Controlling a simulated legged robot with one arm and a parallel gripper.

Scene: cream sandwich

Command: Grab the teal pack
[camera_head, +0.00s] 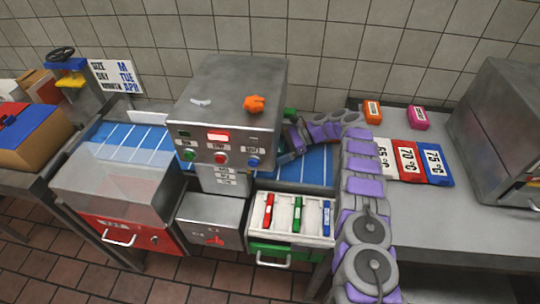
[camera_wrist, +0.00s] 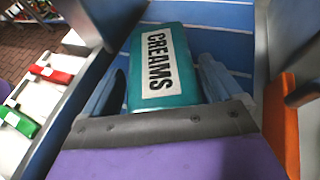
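The teal pack (camera_wrist: 163,66), with a white label reading "CREAMS", lies on the blue slatted conveyor (camera_wrist: 220,45) in the wrist view. My gripper (camera_wrist: 160,68) is around its near part, one finger on each side. The fingers look open, with narrow gaps beside the pack; contact is hard to tell. In the head view my gripper (camera_head: 298,138) is low over the conveyor (camera_head: 318,163), just right of the control machine (camera_head: 222,110). A small dark green patch (camera_head: 290,113) shows there behind the gripper; I cannot tell whether it is the pack.
The machine stands close left of my gripper. An open drawer (camera_head: 262,236) with red, green and blue items is in front. At right, temperature-marked packs (camera_head: 408,162), an orange pack (camera_head: 372,110) and a pink pack (camera_head: 418,117) lie on the steel table (camera_head: 440,222), which has free room.

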